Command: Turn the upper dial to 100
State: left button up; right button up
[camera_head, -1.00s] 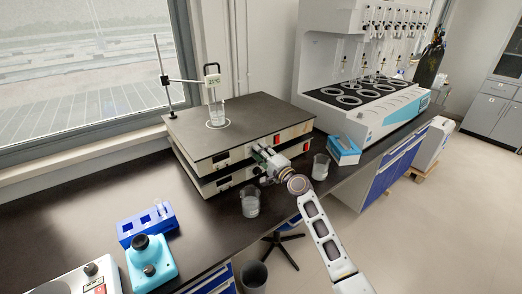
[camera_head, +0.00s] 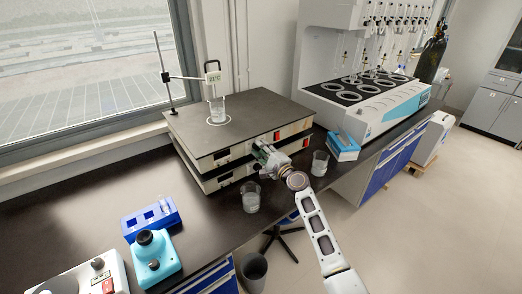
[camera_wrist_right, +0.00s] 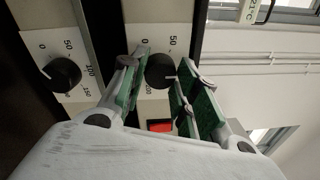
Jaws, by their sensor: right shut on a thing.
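Two flat heating units are stacked on the bench. The upper unit (camera_head: 240,112) carries the upper dial, a black round knob (camera_wrist_right: 160,71) with a printed scale in the right wrist view. The 0, 50 and 200 marks show beside it; the 100 mark is hidden by a finger, and I cannot tell its pointer setting. My right gripper (camera_head: 262,152) is at the front of the stack, its green-padded fingers (camera_wrist_right: 161,68) shut on the upper dial from both sides. The lower dial (camera_wrist_right: 61,74) is untouched to the left in that view. My left gripper is not in view.
A beaker (camera_head: 217,110) stands on the upper unit under a clamp stand (camera_head: 163,72). Two beakers (camera_head: 251,197) (camera_head: 320,163) stand close on either side of my right arm. A blue box (camera_head: 343,147) lies farther right. A blue tube rack (camera_head: 150,219) stands at left.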

jog(key=o, duration=1)
jog(key=shift+d, duration=0.1)
jog(key=shift+v, duration=5.95)
jog(key=shift+s+f, duration=0.1)
jog(key=shift+f, duration=0.05)
